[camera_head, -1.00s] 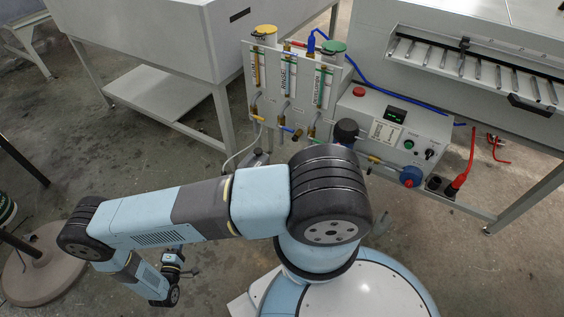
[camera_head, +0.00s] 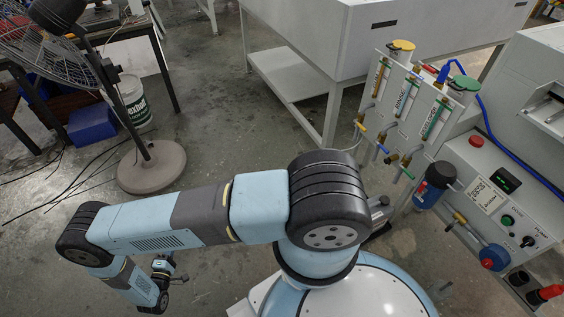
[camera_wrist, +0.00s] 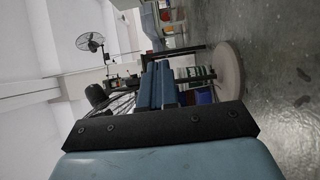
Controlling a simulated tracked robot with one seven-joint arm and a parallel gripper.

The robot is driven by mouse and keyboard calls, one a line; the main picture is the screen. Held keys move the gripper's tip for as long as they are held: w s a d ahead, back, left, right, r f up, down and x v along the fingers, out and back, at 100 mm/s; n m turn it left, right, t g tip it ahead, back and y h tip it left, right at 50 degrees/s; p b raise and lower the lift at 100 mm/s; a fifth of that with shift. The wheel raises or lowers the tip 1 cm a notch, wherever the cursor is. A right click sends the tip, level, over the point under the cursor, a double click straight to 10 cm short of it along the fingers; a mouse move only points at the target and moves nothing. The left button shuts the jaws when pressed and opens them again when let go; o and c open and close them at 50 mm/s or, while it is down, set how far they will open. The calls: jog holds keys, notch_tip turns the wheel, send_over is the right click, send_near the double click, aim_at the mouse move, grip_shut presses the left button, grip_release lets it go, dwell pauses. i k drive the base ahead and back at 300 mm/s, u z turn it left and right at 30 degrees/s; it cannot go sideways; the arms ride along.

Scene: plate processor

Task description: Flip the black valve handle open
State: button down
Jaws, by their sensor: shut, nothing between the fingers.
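The plate processor's valve panel (camera_head: 415,105) stands right of centre in the head view, with several small valves along its lower edge. Their handles include a yellow one (camera_head: 360,127) and a blue one (camera_head: 383,148). I cannot clearly pick out a black valve handle; the parts there are too small. My gripper (camera_wrist: 160,64) shows in the wrist view with its blue fingers together and nothing between them. In the head view my arm reaches to the lower left, its end bent downward and well away from the panel. The wrist view shows no valves.
A control box (camera_head: 500,200) with a blue-bodied filter (camera_head: 433,190) is right of the panel. A large white cabinet (camera_head: 385,40) stands behind. A fan base (camera_head: 150,170) and a white bucket (camera_head: 132,100) are at left. Open floor lies between.

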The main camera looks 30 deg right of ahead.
aim_at(450, 227)
jog(key=u, duration=1.8)
jog(key=i, duration=0.15)
jog(key=z, duration=3.3)
jog(key=k, duration=0.5)
jog(key=u, duration=1.05)
jog(key=i, duration=0.15)
jog(key=z, duration=2.25)
jog(key=i, duration=0.25)
jog(key=z, duration=0.5)
